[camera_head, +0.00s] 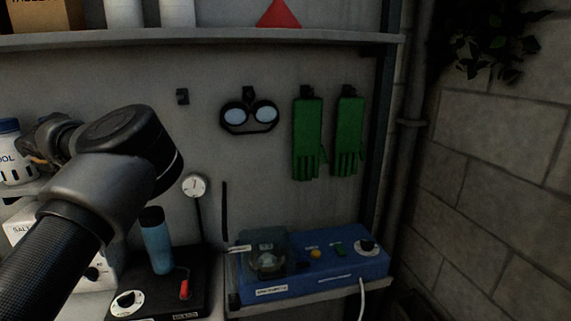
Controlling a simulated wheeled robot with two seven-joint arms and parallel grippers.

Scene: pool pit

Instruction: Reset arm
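My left arm (108,165) comes in from the lower left, bent at a large dark joint. It covers part of the bench and the back wall. Beyond the joint, my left gripper (46,140) appears as a dark shape at the left, close to a white bottle with a blue cap (12,150). Its fingertips do not show clearly, so I cannot tell whether it is open or shut. My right gripper is not in view.
A blue device (320,280) and a black stand with a blue cylinder (157,245) occupy the bench. Goggles (249,117) and green gloves (308,138) hang on the wall under a shelf (200,37). A stone wall (490,150) bounds the right.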

